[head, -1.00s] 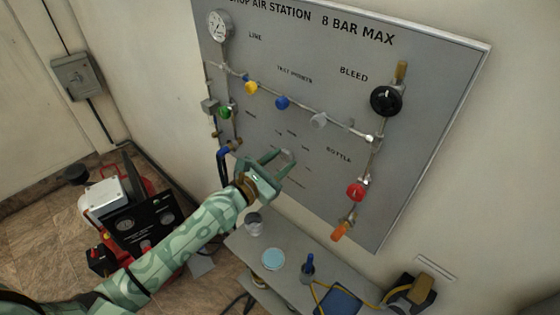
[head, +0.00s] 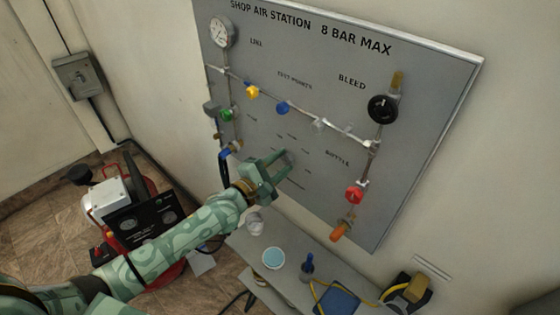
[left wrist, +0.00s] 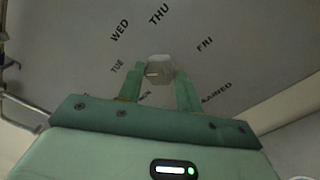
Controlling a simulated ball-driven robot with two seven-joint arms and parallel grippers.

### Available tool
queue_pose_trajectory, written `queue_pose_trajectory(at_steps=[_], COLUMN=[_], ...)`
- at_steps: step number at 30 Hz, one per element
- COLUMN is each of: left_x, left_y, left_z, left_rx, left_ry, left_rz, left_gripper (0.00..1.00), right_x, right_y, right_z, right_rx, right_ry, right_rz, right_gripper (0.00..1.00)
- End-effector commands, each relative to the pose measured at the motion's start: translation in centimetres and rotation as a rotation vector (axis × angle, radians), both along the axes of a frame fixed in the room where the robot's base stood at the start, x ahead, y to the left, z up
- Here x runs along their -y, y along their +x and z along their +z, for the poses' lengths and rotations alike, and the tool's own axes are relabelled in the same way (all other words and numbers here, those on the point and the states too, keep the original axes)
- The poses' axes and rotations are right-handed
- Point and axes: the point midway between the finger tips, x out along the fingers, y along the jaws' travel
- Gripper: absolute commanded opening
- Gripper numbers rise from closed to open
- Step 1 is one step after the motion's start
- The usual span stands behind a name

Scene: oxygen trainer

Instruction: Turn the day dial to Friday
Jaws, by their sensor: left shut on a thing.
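The day dial (left wrist: 160,68) is a pale grey faceted knob on the grey panel, with a short mark on its left part. The mark points left, roughly towards TUE (left wrist: 117,66). WED (left wrist: 120,30) and THU (left wrist: 159,14) are printed above the dial, and FRI (left wrist: 204,45) is to its upper right. My left gripper (left wrist: 160,80) has one finger on each side of the dial and is shut on it. In the head view my left gripper (head: 284,162) reaches the lower middle of the panel and hides the dial. My right gripper is not in view.
Pipework with a yellow knob (head: 252,92), a blue knob (head: 283,108) and a black bleed knob (head: 382,108) runs above the gripper. A red knob (head: 354,195) is to its right. A grey shelf (head: 248,245) with small items stands below. A red compressor (head: 165,280) is at lower left.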

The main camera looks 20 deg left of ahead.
Motion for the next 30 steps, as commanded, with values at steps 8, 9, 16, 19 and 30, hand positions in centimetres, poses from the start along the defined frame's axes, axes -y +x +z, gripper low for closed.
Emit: queue_pose_trajectory(at_steps=[8, 9, 16, 19, 30], left_x=[0.0, 0.0, 0.0, 0.0, 0.0], left_y=[0.0, 0.0, 0.0, 0.0, -0.1], left_z=[0.2, 0.2, 0.2, 0.1, 0.2], left_rx=[0.110, 0.125, 0.217, 0.256, 0.404], left_ry=[0.238, 0.272, 0.470, 0.557, 0.875], left_rz=[0.000, 0.000, -0.001, -0.001, -0.002], left_gripper=[0.12, 0.12, 0.12, 0.12, 0.12], right_x=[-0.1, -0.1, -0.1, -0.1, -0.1], right_y=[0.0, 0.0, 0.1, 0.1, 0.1], right_z=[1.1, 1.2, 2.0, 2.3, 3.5], right_rx=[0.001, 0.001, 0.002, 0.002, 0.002], right_ry=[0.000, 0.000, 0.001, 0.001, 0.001], right_rz=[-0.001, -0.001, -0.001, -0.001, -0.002], right_gripper=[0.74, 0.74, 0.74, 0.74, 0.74])
